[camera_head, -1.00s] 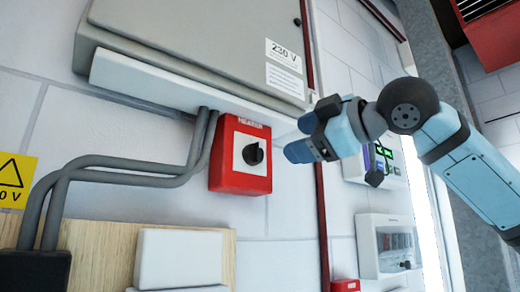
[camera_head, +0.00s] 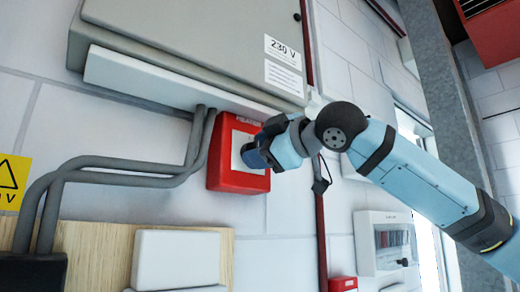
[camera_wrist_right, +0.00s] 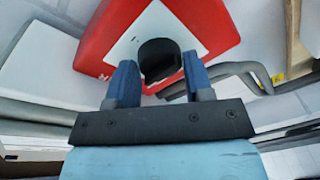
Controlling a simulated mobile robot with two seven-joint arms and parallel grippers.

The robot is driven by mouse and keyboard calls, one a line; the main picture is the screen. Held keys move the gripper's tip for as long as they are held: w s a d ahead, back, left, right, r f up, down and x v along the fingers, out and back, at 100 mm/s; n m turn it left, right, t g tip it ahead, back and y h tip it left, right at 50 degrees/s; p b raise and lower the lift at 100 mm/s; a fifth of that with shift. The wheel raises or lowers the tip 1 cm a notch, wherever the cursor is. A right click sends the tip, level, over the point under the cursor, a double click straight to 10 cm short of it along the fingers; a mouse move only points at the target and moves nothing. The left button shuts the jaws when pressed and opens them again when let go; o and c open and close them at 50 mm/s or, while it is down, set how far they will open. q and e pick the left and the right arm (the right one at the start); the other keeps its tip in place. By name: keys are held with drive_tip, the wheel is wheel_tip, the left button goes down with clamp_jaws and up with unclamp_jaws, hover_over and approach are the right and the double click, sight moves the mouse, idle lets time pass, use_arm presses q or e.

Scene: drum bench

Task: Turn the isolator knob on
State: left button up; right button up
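The isolator is a red box (camera_head: 225,177) with a white face plate, fixed to the wall below the grey cabinet. Its black knob (camera_wrist_right: 158,60) shows in the right wrist view; in the head view my right gripper hides it. My right gripper (camera_head: 252,155) is in front of the box face. In the wrist view the gripper (camera_wrist_right: 160,78) is open, its two blue fingers apart with the knob in line between their tips. Whether the fingers touch the knob I cannot tell. My left gripper is in neither view.
The grey cabinet (camera_head: 190,45) marked 230 V overhangs the box. Grey conduits (camera_head: 120,170) run down at its left. A white box (camera_head: 177,258) on a wooden board sits below. A dark red vertical pipe (camera_head: 321,225) is at the right.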

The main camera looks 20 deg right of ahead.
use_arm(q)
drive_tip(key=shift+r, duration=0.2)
use_arm(e)
drive_tip(key=c, duration=0.4)
drive_tip(key=shift+o, duration=0.2)
use_arm(q)
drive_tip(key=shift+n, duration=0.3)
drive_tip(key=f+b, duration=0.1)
drive_tip(key=b, duration=0.1)
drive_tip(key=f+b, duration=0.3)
drive_tip(key=b, duration=0.1)
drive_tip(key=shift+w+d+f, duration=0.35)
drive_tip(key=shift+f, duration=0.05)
use_arm(e)
drive_tip(key=m+t, duration=0.1)
drive_tip(key=m, duration=0.5)
drive_tip(key=m+t+h, duration=0.1)
drive_tip(key=m, duration=0.6)
drive_tip(key=m+h, duration=0.1)
drive_tip(key=m, duration=0.6)
drive_tip(key=shift+f+t, duration=0.15)
drive_tip(key=shift+t, duration=0.25)
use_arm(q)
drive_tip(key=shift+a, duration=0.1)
use_arm(e)
drive_tip(key=o, duration=0.8)
use_arm(q)
drive_tip(key=shift+b, duration=0.3)
use_arm(e)
drive_tip(key=shift+o, duration=0.5)
